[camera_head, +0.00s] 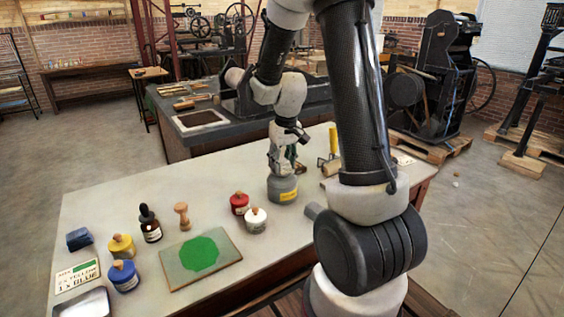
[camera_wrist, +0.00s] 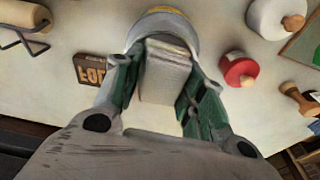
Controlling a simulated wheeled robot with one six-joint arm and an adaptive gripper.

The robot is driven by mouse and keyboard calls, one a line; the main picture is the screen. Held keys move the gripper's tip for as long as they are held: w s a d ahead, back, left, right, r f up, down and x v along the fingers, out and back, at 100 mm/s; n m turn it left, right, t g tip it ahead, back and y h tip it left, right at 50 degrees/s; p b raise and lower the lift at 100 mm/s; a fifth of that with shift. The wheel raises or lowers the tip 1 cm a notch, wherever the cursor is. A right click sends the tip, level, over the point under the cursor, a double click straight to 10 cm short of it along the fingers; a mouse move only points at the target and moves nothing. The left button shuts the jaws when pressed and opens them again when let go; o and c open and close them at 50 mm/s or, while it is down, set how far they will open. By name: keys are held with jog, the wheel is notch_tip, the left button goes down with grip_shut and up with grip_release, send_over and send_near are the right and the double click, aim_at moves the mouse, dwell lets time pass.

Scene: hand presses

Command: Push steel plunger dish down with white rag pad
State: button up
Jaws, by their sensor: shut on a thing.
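My gripper (camera_head: 283,163) is above the grey steel plunger can (camera_head: 283,191), which has a yellow label and stands near the middle of the table. In the wrist view my green fingers (camera_wrist: 166,70) are shut on the white rag pad (camera_wrist: 166,78), a pale folded block. The can (camera_wrist: 183,22) shows behind the pad at the top of the wrist view, with its round grey rim and a yellowish patch. The pad and fingers hide most of the dish. I cannot tell whether the pad touches the dish.
A red jar (camera_head: 240,203) and a white jar (camera_head: 256,220) stand left of the can. A green-inked slab (camera_head: 230,264) lies nearer. A brayer (camera_head: 330,164) is to the right, and a brown sign (camera_wrist: 90,69) lies beside the can. Bottles and jars stand farther left.

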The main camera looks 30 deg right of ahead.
dwell(0.3)
jog(key=shift+r, duration=3.5)
